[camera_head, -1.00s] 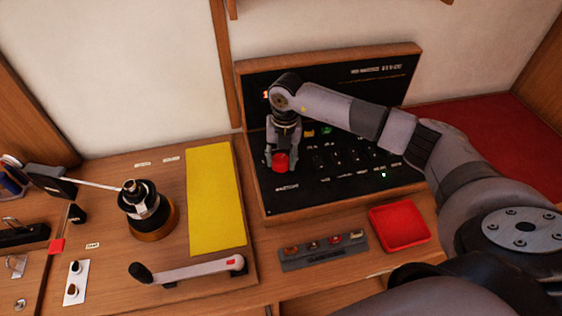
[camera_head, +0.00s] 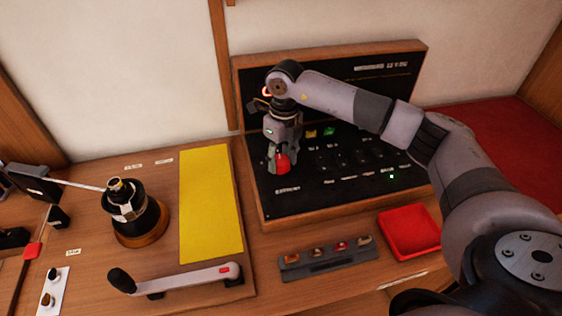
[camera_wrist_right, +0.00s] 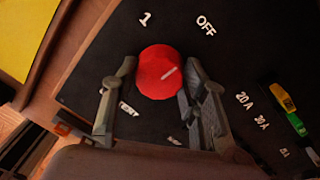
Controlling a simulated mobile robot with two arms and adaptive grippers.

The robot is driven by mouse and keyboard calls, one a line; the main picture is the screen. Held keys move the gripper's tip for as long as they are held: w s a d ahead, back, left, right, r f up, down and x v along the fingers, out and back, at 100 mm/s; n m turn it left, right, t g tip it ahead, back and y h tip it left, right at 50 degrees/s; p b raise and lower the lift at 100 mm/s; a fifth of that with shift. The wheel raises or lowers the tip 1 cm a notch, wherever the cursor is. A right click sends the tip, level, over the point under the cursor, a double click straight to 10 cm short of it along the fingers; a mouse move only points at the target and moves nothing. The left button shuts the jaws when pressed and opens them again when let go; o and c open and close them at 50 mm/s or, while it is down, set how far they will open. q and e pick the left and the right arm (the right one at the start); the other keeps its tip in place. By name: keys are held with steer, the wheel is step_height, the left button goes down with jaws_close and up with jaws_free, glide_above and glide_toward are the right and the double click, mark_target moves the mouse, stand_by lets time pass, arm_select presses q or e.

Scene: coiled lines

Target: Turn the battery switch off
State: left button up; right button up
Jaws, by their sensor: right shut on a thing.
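The battery switch is a round red knob (camera_head: 283,162) at the lower left of the black panel (camera_head: 350,182). In the right wrist view, the knob (camera_wrist_right: 160,72) sits between the two fingers of my right gripper (camera_wrist_right: 158,88), which is shut on it. A "1" label (camera_wrist_right: 145,19) stands above the knob. In the head view, my right gripper (camera_head: 279,163) partly covers the knob. My left gripper is not in view.
Small yellow and green switches (camera_wrist_right: 285,98) lie right of the knob. Below the panel are a grey holder (camera_head: 326,258) with small coloured parts and a red tray (camera_head: 408,234). Left are a yellow mat (camera_head: 210,205), a winch (camera_head: 135,212) and a crank handle (camera_head: 180,280).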

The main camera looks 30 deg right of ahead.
mark_target(283, 158)
stand_by(0.4)
steer(key=o, duration=1.2)
steer(key=shift+c, duration=0.2)
steer(key=shift+r, duration=0.1)
step_height(283, 158, up, 12)
steer(key=shift+d, duration=0.4)
steer(key=shift+w, duration=0.1)
